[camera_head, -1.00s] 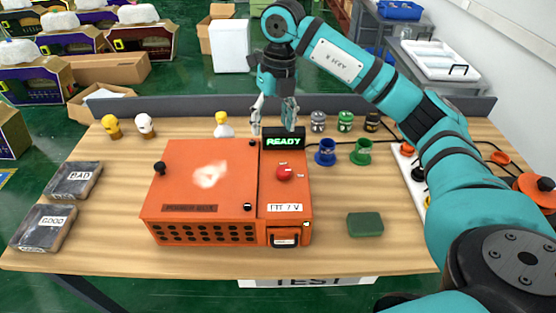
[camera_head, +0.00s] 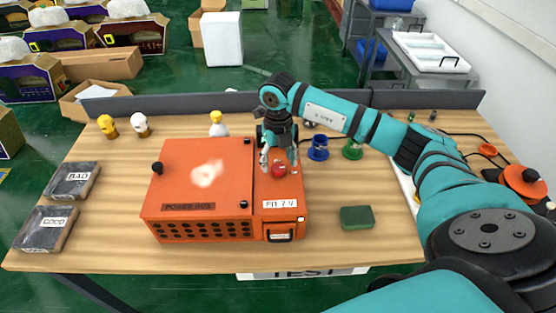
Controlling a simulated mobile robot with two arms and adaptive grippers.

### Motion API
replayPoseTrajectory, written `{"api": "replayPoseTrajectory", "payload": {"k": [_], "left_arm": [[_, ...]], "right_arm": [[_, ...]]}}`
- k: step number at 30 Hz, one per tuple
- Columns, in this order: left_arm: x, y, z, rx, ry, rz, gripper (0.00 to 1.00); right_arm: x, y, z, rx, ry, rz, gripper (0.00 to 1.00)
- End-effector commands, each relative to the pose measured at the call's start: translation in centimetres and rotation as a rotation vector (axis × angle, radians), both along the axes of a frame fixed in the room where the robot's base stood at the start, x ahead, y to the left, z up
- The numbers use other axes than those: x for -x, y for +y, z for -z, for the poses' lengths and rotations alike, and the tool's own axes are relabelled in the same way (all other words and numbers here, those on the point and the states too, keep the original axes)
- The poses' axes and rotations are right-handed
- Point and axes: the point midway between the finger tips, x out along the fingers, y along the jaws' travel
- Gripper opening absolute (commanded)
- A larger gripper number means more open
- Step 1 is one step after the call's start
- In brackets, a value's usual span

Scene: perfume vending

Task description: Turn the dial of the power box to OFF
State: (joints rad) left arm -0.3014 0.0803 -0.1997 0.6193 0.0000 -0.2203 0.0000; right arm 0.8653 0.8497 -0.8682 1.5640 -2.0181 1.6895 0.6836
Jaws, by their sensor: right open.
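The orange power box (camera_head: 200,178) stands on the wooden table. Its red dial (camera_head: 279,170) is on the narrow right-hand section of the top, behind a white label. My right gripper (camera_head: 279,160) points down over the dial with its fingers apart, one on each side of it. I cannot tell whether the fingers touch the dial. The dial's setting is too small to read. The READY display behind the dial is hidden by my arm. My left gripper is not in view.
Blue (camera_head: 318,148) and green cups stand right of the box. A dark green block (camera_head: 357,217) lies at front right. BAD (camera_head: 72,180) and GOOD (camera_head: 45,228) trays are at the left. The table's front right is mostly clear.

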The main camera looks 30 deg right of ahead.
Motion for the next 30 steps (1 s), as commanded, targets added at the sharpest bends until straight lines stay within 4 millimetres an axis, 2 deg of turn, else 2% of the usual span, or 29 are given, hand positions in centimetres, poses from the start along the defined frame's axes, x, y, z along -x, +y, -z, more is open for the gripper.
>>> {"api": "replayPoseTrajectory", "payload": {"k": [6, 15, 28, 30], "left_arm": [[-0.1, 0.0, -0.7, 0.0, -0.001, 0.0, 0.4], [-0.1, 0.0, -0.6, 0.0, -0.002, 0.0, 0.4], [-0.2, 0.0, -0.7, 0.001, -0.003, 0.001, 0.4], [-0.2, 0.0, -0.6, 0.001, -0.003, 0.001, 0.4]], "right_arm": [[0.0, 0.1, 1.9, -0.001, 0.001, 0.0, 0.63], [0.0, 0.1, 2.1, -0.001, -0.001, -0.001, 0.63], [0.0, 0.0, 2.1, -0.001, -0.001, 0.0, 0.08], [0.0, 0.0, 2.1, -0.001, -0.001, -0.001, 0.07]]}}
